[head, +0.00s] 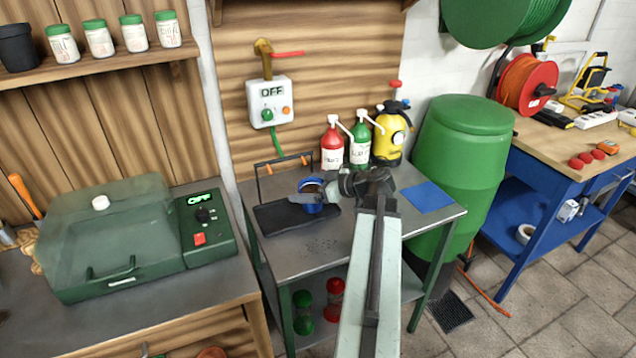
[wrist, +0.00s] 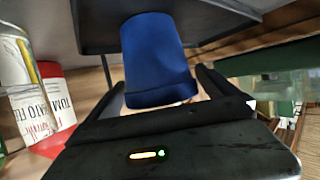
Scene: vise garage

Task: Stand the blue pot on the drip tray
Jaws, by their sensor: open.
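The blue pot (head: 311,208) stands upright on the black drip tray (head: 272,219), towards its right end. Brown soil shows inside the pot. My gripper (head: 308,197) is at the pot, with a grey finger crossing in front of its rim. In the wrist view, which is turned over, the blue pot (wrist: 155,55) sits between the two fingers, its base at the dark drip tray (wrist: 225,25). The gripper (wrist: 161,82) is open around the pot. Exact finger contact is hard to tell.
A thin handle frame (head: 283,160) rises behind the tray. Red (head: 332,148), green (head: 360,142) and yellow (head: 389,138) bottles stand at the back of the metal table. A blue mat (head: 427,197) lies flat at right. A green machine (head: 120,240) stands on the left bench.

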